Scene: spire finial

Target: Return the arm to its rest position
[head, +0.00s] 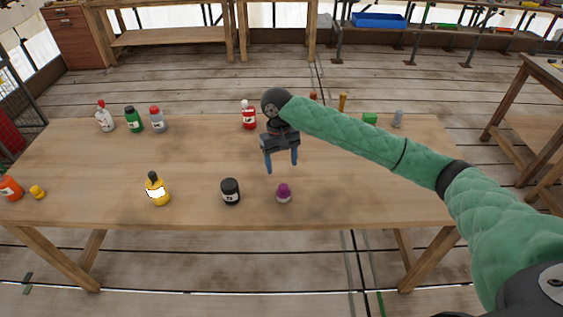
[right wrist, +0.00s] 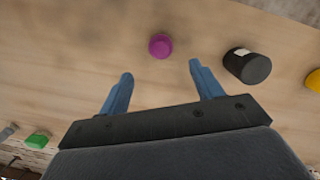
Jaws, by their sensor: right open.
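My right arm comes in from the right in the head view, in a green sleeve, and reaches over the table. My right gripper (head: 282,164) hangs over the table with its blue fingers apart and nothing between them. It also shows in the right wrist view (right wrist: 160,82). A small purple bottle or knob (head: 284,193) stands near the front edge, just nearer than the fingers. In the right wrist view the purple thing (right wrist: 160,46) lies beyond the fingertips, apart from them. My left gripper is not in view.
On the wooden table (head: 330,200) stand a black jar (head: 230,191), a yellow bottle (head: 157,189), a red bottle (head: 249,116), a green bottle (head: 133,119) and a green block (head: 370,119). The table's right front part is clear.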

